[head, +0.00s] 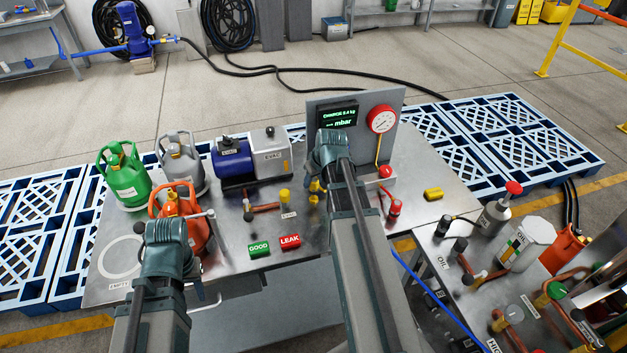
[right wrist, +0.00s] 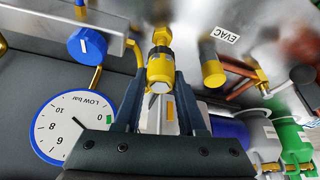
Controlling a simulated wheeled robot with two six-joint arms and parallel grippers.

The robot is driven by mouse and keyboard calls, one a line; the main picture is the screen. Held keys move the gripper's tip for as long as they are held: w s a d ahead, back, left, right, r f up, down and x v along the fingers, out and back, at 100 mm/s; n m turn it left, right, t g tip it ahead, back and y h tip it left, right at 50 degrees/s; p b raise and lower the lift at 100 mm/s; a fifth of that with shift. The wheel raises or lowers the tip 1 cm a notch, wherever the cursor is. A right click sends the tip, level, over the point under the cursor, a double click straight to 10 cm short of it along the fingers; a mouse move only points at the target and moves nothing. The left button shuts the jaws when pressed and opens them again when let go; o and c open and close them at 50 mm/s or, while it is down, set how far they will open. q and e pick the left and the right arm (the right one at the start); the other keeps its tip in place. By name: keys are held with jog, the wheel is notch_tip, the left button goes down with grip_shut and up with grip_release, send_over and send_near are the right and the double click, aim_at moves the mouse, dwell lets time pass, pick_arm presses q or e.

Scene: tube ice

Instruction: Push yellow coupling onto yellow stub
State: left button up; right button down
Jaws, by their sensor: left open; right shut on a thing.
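The yellow coupling (right wrist: 160,70) is between the fingers of my right gripper (right wrist: 160,88), which is shut on it. In the head view the yellow coupling (head: 316,187) shows just left of my right gripper (head: 322,178), partly hidden by it. The yellow stub (head: 285,196) stands on the bench by the EVAC label, a little left of the coupling. In the right wrist view the yellow stub (right wrist: 212,68) is right of the coupling, with a visible gap between them. My left gripper (head: 168,232) is open, in front of the orange cylinder; its fingertips are hard to see.
A gauge panel (head: 352,100) with a red dial stands behind the right gripper. The blue and white pump (head: 232,160) is behind the stub. Green GOOD (head: 259,249) and red LEAK (head: 290,241) blocks lie in front. A yellow block (head: 433,193) lies to the right.

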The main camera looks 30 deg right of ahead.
jog(key=shift+f+b, duration=1.55)
dwell(1.8)
jog(key=shift+c, duration=2)
grip_release()
jog(key=shift+r, duration=0.1)
jog(key=p+v, duration=1.2)
jog(key=v, duration=0.1)
jog(key=shift+r+p, duration=0.3)
jog(key=shift+p, duration=0.1)
jog(key=s+a+f+n+g+b, duration=0.1)
jog(key=s+a+f+b, duration=0.1)
jog(key=a, duration=0.8)
jog(key=s+a+f+n+g+h+b, duration=0.1)
jog(key=s+a+f+g+b, duration=0.1)
jog(key=a, duration=0.8)
jog(key=s+a+f+n+g+b, duration=0.1)
jog(key=s+a+f, duration=0.4)
jog(key=a, duration=0.5)
jog(key=s+g+b, duration=0.1)
jog(key=s+b, duration=0.1)
jog(key=shift+s+a+n, duration=0.25)
jog(key=shift+n, duration=0.15)
